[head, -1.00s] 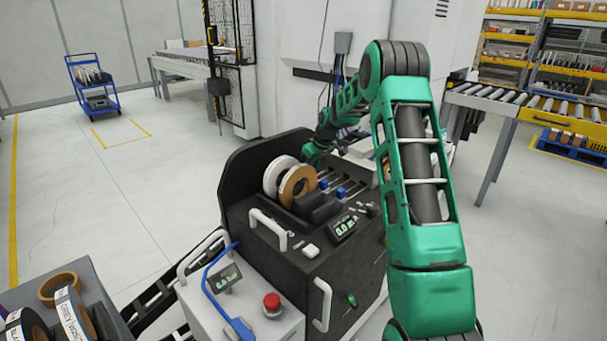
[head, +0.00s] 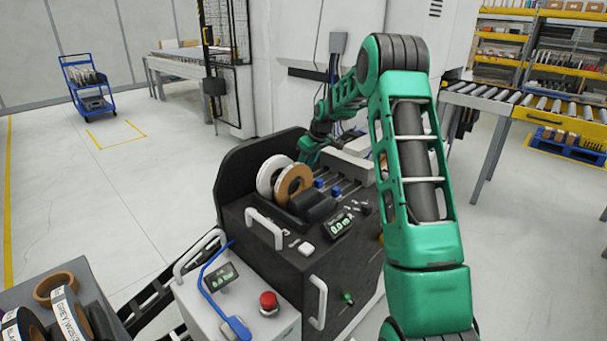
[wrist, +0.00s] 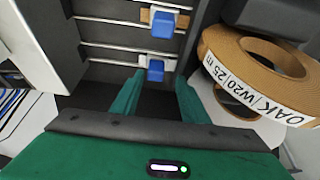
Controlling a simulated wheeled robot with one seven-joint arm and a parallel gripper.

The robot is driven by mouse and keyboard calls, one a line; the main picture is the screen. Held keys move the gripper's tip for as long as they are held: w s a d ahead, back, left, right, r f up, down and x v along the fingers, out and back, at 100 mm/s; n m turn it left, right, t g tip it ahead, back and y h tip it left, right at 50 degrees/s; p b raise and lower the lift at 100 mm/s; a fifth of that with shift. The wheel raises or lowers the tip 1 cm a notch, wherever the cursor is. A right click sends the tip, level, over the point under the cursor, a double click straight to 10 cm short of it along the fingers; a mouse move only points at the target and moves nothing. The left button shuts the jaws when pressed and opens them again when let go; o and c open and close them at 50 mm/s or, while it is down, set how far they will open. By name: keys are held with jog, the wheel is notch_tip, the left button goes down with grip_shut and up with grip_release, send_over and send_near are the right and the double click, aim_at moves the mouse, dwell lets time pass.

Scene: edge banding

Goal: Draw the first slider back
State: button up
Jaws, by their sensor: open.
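Two blue slider blocks sit on parallel metal rails on the black machine (head: 262,215). One slider (head: 319,183) is closer to the tape reels; the other slider (head: 336,191) is farther right. In the wrist view the lower slider (wrist: 155,70) is just ahead of and between the tips of my gripper (wrist: 158,80). Its fingers are open on either side, with a gap to the block; contact is not visible. The upper slider (wrist: 163,24) is farther off, beside a tan strip. In the head view my gripper's tips are hidden behind the reels.
An oak tape reel (wrist: 255,70) lies close to the right finger; it also shows in the head view (head: 294,184) beside a white reel (head: 270,175). A dark roller block (head: 312,206) stands in front. A red button (head: 268,302) is on the front cabinet.

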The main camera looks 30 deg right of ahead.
jog(key=shift+d+v, duration=0.1)
jog(key=shift+v, duration=1.2)
jog(key=shift+d+v, duration=0.15)
jog(key=shift+v, duration=1.15)
jog(key=s+a+r+m+g+h, duration=0.1)
jog(key=s+a+r+m, duration=0.2)
jog(key=s, duration=1)
jog(key=s+r+m+g+h, duration=0.15)
jog(key=s+r, duration=0.35)
jog(key=s, duration=0.8)
jog(key=s+a+f+m, duration=0.1)
jog(key=s+a, duration=0.1)
jog(key=s, duration=0.7)
jog(key=s+a+f+m+g+y, duration=0.1)
jog(key=s+a+m, duration=0.1)
jog(key=s, duration=0.8)
jog(key=s+a+f+m+g, duration=0.1)
jog(key=s+a+m, duration=0.1)
jog(key=s, duration=0.7)
jog(key=shift+s+a+f, duration=0.35)
jog(key=shift+a+f, duration=0.05)
jog(key=shift+a, duration=0.45)
jog(key=shift+w+y, duration=0.15)
jog(key=shift+y, duration=0.1)
